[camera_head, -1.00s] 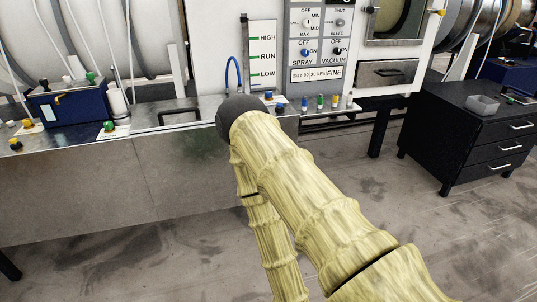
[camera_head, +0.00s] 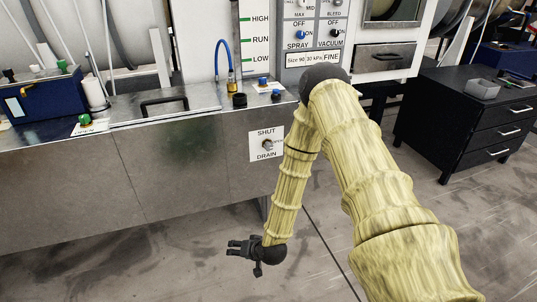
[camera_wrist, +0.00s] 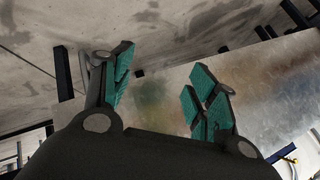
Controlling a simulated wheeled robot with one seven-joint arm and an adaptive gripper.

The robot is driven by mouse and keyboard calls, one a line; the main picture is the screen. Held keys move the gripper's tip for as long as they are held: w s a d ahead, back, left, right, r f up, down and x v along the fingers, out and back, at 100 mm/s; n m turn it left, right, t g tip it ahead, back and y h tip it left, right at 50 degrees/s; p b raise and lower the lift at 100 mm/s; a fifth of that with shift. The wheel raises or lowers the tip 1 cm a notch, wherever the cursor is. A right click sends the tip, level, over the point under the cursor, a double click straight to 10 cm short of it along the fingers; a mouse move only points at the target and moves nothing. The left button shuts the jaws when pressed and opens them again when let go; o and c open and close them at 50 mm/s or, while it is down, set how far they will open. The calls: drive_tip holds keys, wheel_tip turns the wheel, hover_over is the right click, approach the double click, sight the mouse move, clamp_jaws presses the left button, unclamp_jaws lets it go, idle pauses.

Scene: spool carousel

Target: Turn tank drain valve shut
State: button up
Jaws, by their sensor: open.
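The drain valve (camera_head: 267,145) is a small knob on a white plate marked SHUT above and DRAIN below, on the metal front of the tank bench (camera_head: 190,165). Which way its handle points is too small to tell. My gripper (camera_head: 232,246) is below and left of the valve in the head view, low in front of the bench and apart from it. In the wrist view my gripper (camera_wrist: 158,92) is open, with green-padded fingers spread and nothing between them. The valve is not clearly seen in the wrist view.
A lidded hatch with a black handle (camera_head: 164,105) is on the bench top. A blue hose (camera_head: 222,52) and a level gauge (camera_head: 255,45) stand behind. A black drawer cabinet (camera_head: 465,125) is at the right. The floor in front is clear.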

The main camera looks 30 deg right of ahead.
drive_tip(key=w+d+r+m+t+b, duration=0.25)
drive_tip(key=w+d, duration=0.35)
drive_tip(key=w, duration=0.3)
drive_tip(key=m+t+h+b, duration=0.5)
drive_tip(key=m+t, duration=0.1)
drive_tip(key=t, duration=0.1)
approach(270, 148)
drive_tip(key=shift+n, duration=0.25)
drive_tip(key=w, duration=0.3)
drive_tip(key=w+d, duration=0.1)
drive_tip(key=w, duration=0.3)
drive_tip(key=w+b, duration=0.1)
drive_tip(key=w, duration=0.2)
drive_tip(key=shift+w+d+r, duration=0.15)
drive_tip(key=shift+w+d, duration=0.15)
drive_tip(key=shift+w, duration=0.1)
drive_tip(key=c, duration=1)
